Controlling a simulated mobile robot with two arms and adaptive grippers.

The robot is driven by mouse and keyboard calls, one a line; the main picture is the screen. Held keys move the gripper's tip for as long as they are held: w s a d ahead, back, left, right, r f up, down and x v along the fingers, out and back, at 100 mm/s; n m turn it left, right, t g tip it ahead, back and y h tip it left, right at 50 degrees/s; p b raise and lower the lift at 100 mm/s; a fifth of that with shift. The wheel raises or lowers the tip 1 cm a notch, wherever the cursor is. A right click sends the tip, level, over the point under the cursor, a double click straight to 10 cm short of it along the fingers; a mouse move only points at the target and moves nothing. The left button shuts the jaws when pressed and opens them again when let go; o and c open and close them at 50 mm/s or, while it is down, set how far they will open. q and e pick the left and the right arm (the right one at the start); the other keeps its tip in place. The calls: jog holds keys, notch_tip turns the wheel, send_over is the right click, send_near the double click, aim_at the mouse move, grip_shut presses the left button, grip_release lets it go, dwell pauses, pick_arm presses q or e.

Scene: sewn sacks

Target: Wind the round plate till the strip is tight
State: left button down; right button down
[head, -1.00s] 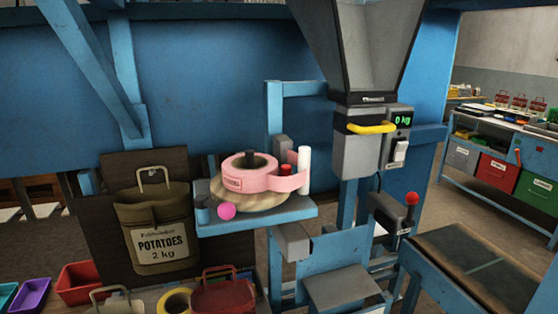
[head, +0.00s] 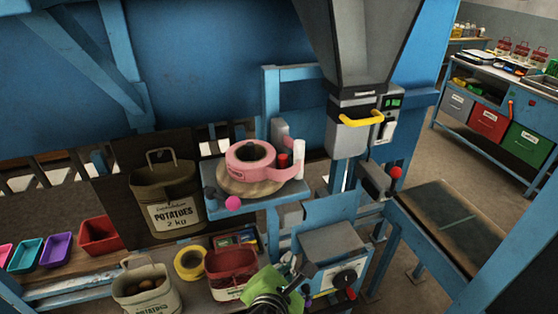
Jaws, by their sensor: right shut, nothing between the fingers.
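The round plate (head: 228,188) is a pale wooden disc on a blue shelf (head: 213,174), below the big hopper. A roll of pink strip (head: 245,173) lies on it around a dark spindle. A bright pink knob (head: 232,204) sits at the plate's front edge. The strip (head: 285,174) runs right from the roll towards a red post (head: 283,160) and a white post (head: 299,158); I cannot tell how tight it is. My right gripper (head: 297,275) is at the bottom, shut and empty, below and right of the plate, apart from it. My left gripper is out of view.
A potato sack (head: 175,215) hangs left of the shelf. A yellow tape roll (head: 190,263), a red bag (head: 232,272) and small coloured trays (head: 58,250) stand on the lower bench. The yellow handle (head: 361,119) is right of and above the shelf.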

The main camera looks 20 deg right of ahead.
jog(key=w+a+r+n+t+h, duration=0.1)
jog(key=a+r+n+t+h, duration=0.2)
jog(key=r, duration=0.5)
jog(key=w+a+r+n+t, duration=0.15)
jog(key=r+n, duration=0.25)
jog(key=r, duration=0.4)
jog(key=b, duration=0.5)
send_near(282, 162)
jog(key=shift+n, duration=0.3)
jog(key=x, duration=0.5)
jog(key=shift+w+d+f, duration=0.2)
jog(key=shift+w+f, duration=0.05)
jog(key=shift+f, duration=0.1)
jog(key=shift+w+d+r+b, duration=0.15)
jog(key=shift+w+d+b, duration=0.2)
jog(key=shift+w+b, duration=0.15)
jog(key=shift+w, duration=0.1)
